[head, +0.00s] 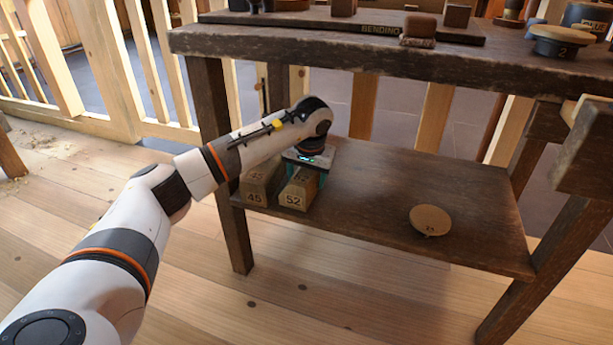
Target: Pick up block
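Two wooden blocks lie side by side at the left end of the bench's lower shelf (380,210). One block (256,197) is marked 45 and the other block (292,199) is marked 52. My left arm reaches in from the left, and my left gripper (304,178) points down over the block marked 52. Teal finger parts show beside that block. The fingertips are largely hidden by the block and the wrist, so I cannot tell if they grip it. More block surfaces with faint numbers show behind. My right gripper is not in view.
A round wooden disc (430,220) lies on the shelf's right part. Bench legs (222,170) stand near my arm. The shelf's middle is clear.

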